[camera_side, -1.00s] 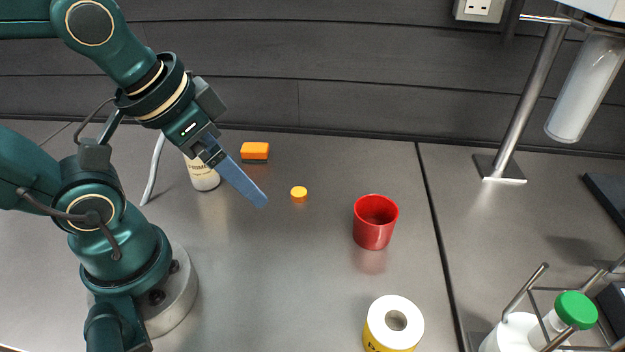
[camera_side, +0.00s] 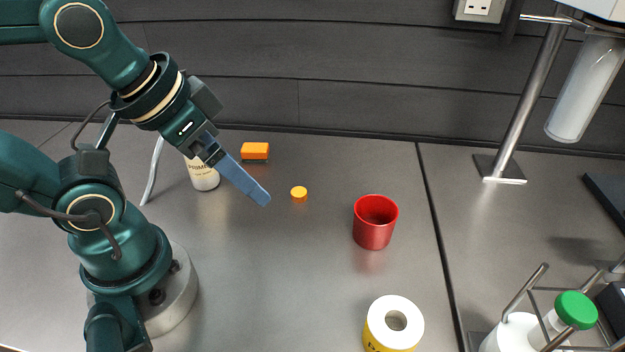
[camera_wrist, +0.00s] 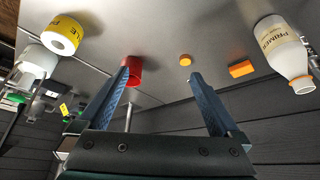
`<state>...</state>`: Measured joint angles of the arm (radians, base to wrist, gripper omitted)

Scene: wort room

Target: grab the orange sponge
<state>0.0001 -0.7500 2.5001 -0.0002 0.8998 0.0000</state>
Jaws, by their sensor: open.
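The orange sponge (camera_side: 255,150) is a small block lying on the grey worktop near the back wall. It also shows in the wrist view (camera_wrist: 242,69), to the right of the jaws. My gripper (camera_side: 264,200) is above the worktop, its blue fingers pointing down and right. In the side view the fingertips appear below the sponge and apart from it. In the wrist view my gripper (camera_wrist: 160,73) has its two fingers spread wide with nothing between them.
A white primer bottle (camera_side: 204,176) stands partly behind my gripper. A small orange-yellow disc (camera_side: 299,192) lies right of the fingertips. A red cup (camera_side: 374,224) and a yellow-white roll (camera_side: 394,320) stand further right. The worktop between disc and cup is clear.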

